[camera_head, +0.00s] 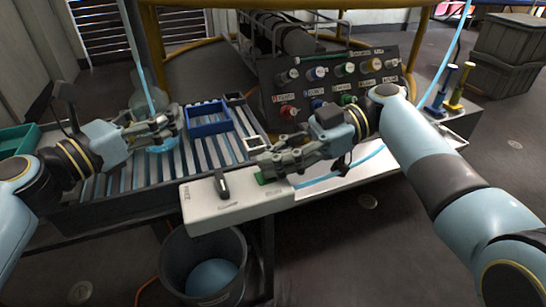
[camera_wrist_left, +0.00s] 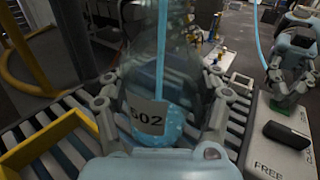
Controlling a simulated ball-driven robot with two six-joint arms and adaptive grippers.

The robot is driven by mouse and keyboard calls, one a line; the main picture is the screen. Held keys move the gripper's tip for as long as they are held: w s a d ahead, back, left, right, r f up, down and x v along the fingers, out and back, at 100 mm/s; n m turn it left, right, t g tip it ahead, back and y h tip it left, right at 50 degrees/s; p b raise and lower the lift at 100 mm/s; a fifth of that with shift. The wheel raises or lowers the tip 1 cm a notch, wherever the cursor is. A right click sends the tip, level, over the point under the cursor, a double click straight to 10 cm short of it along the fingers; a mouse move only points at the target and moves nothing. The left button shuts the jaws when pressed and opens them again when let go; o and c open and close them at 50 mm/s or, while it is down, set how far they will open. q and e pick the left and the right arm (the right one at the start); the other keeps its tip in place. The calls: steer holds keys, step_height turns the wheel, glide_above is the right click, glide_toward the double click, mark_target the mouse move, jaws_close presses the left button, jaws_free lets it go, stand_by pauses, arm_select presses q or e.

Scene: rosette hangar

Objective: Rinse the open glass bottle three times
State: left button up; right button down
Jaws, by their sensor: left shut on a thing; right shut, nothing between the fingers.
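The clear glass bottle (camera_head: 163,146) stands upright over the slatted rack, with blue liquid in its bottom. In the left wrist view the bottle (camera_wrist_left: 150,115) bears a pale label that reads like 502. A light blue line (camera_head: 143,75) runs down into it from above; I cannot tell whether it is a hose or a stream. My left gripper (camera_head: 165,129) is shut around the bottle. My right gripper (camera_head: 266,164) is shut and empty, low over the green button (camera_head: 267,178) on the white control panel (camera_head: 215,206). Whether it touches the button is unclear.
A black switch (camera_head: 222,184) stands on the panel. A blue tray (camera_head: 208,118) sits on the slatted rack (camera_head: 100,180). A board of labelled knobs (camera_head: 335,80) stands behind. A grey bucket (camera_head: 175,270) is below the panel. A yellow tray (camera_wrist_left: 45,140) lies left of the bottle.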

steer(key=shift+s+d+f, duration=0.1)
steer(key=shift+s+f, duration=0.05)
steer(key=shift+f, duration=0.2)
steer(key=shift+r, duration=0.4)
arm_select(q)
steer(key=shift+f, duration=0.1)
arm_select(e)
step_height(320, 180, up, 3)
steer(key=shift+r, duration=0.15)
steer(key=v, duration=1)
steer(key=shift+r, duration=0.25)
steer(key=shift+r, duration=0.1)
steer(key=shift+r, duration=2.95)
